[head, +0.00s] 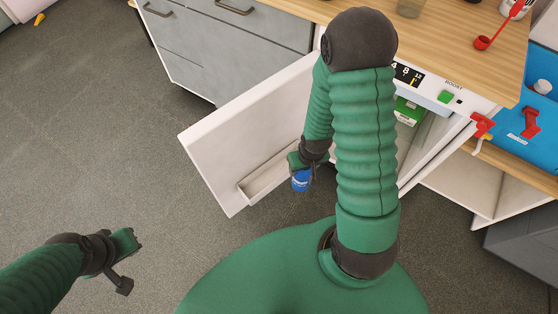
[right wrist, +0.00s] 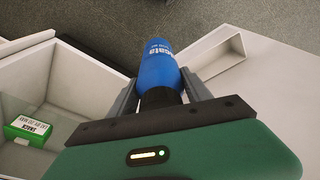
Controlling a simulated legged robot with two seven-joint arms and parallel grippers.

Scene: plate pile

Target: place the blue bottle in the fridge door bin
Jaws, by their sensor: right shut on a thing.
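The blue bottle (head: 301,182) is held in my right gripper (head: 307,163), and it hangs at the right end of the fridge door bin (head: 262,186). In the right wrist view, the blue bottle (right wrist: 157,64) sits between the two fingers of my right gripper (right wrist: 160,88), its dark cap end towards the palm. The door bin (right wrist: 222,65) lies to the right of the bottle there, and the bottle is outside it. The bin looks empty. My left gripper (head: 123,262) is low at the left above the floor, away from everything; its jaw opening is unclear.
The white fridge door (head: 225,135) stands open. A green box (right wrist: 28,130) lies inside the fridge. A wooden counter (head: 465,70) with a red spoon (head: 483,42) is above. A blue cooler (head: 515,125) stands at the right.

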